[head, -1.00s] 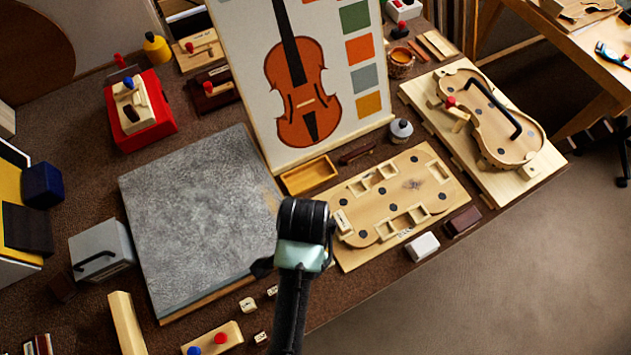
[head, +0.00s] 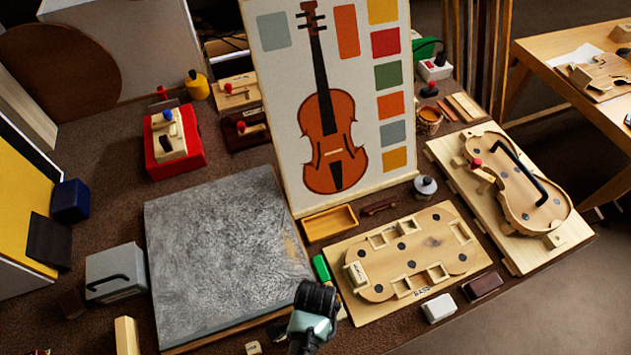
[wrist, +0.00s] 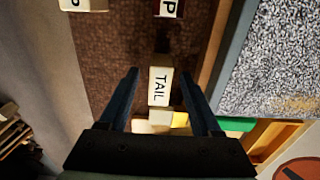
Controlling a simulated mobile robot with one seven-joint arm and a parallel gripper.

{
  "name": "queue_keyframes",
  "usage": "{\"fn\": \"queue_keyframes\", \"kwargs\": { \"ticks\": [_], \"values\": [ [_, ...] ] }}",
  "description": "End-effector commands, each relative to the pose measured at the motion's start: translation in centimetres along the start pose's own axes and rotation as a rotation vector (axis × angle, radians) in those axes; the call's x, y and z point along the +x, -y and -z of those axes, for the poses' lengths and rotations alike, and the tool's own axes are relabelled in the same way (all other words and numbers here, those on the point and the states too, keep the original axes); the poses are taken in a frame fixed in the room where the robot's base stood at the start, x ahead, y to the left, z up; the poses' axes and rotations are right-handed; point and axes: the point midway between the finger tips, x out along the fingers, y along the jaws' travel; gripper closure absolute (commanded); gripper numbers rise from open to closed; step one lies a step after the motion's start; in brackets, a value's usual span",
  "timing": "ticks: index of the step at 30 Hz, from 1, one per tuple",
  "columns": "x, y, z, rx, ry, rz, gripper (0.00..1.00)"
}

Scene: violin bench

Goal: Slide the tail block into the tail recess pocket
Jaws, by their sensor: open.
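A small pale block marked TAIL (wrist: 159,86) shows in the wrist view between the two fingers of my gripper (wrist: 163,85). The fingers are open, with visible gaps on both sides of the block. In the head view my gripper (head: 313,308) is beside the grey slab, near the lower left corner of the pale board (head: 432,244), and I cannot make out the TAIL block there. The board has several framed pockets. A small labelled block (head: 357,273) sits at its left end; its label is too small to read. I cannot tell which pocket is the tail recess.
The grey slab (head: 222,262) lies left of my gripper. A green object (head: 321,268) is just behind it. The violin poster (head: 335,110) and an open wooden tray (head: 329,222) stand behind. A white block (head: 439,308) and dark block (head: 484,286) are in front of the board.

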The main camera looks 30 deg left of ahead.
Motion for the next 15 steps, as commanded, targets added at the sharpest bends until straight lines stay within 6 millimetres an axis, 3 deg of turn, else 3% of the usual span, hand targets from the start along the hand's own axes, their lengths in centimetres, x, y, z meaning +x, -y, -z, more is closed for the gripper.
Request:
{"fn": "queue_keyframes", "kwargs": {
  "ticks": [9,15],
  "values": [
    [0.45,-0.01,-0.01,0.000,0.000,0.000,0.37],
    [0.43,-0.01,-0.01,0.000,0.000,0.000,0.73]
  ]
}}
